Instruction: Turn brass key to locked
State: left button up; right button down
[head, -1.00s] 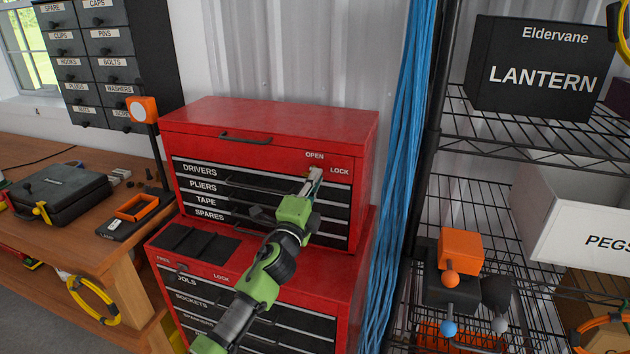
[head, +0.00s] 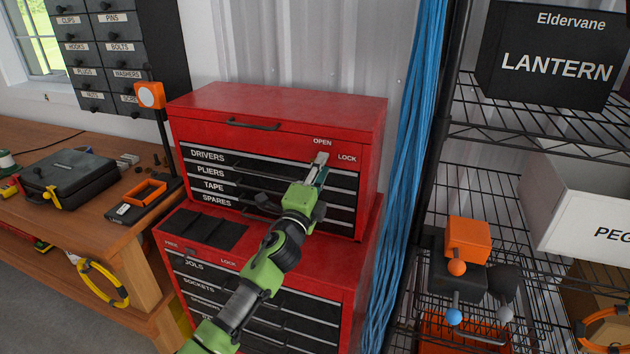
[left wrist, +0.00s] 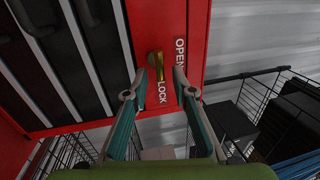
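The brass key (left wrist: 157,67) sticks out of the red upper tool chest (head: 270,106) near its top right corner. In the left wrist view the word OPEN is right of the key and LOCK is below it. My left gripper (left wrist: 160,76) is open, with one fingertip on each side of the key. Small gaps seem to show, so I see no firm grip. In the head view my left gripper (head: 319,166) is at the lock and mostly hides the key. I cannot tell exactly which way the key points. My right gripper is out of view.
A lower red chest (head: 345,268) has its own FREE and LOCK labels. Blue cables (head: 405,170) hang just right of the chests, beside a black wire shelf (head: 540,152). A wooden bench (head: 70,215) with a dark case (head: 68,183) stands at left.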

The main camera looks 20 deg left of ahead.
pick_arm(q)
jog(key=s+f, duration=0.2)
jog(key=s, duration=0.9)
jog(key=shift+a+f, duration=0.15)
jog(key=shift+a, duration=0.1)
